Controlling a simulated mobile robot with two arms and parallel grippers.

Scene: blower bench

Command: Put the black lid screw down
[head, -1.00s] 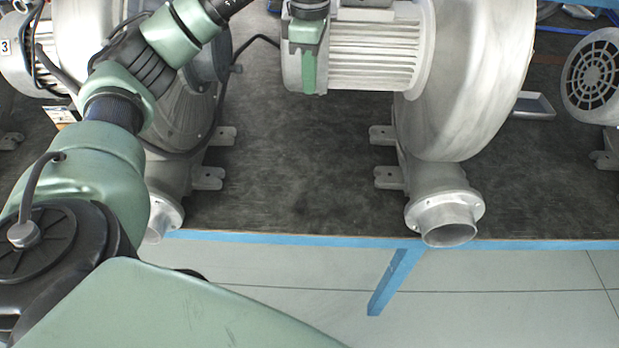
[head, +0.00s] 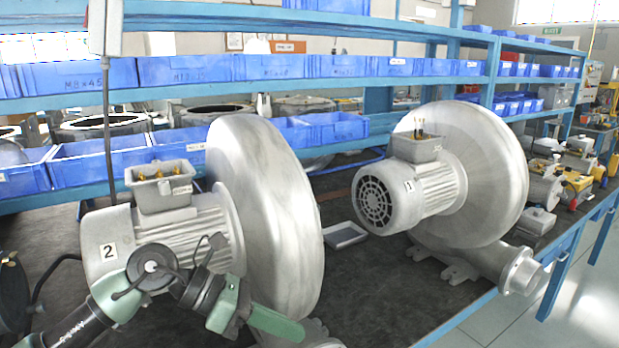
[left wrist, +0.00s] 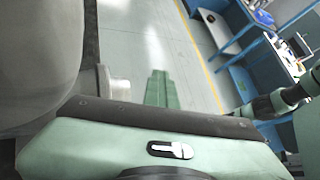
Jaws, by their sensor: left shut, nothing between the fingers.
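The black lid screw cannot be made out in either current view. My left gripper (head: 290,331) is low in front of the round housing of blower 2 (head: 262,215). Its green fingers are shut and empty; they also show in the left wrist view (left wrist: 160,92), pointing over the floor. Blower 2's terminal box (head: 162,187) is open on top, with brass terminals inside and no lid on it. My right gripper is not in view.
A shallow grey tray (head: 345,236) lies on the dark bench between blower 2 and blower 1 (head: 470,175). Blue bins (head: 190,70) fill the racks behind. The bench's blue front edge (head: 470,308) runs at lower right, with open floor beyond.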

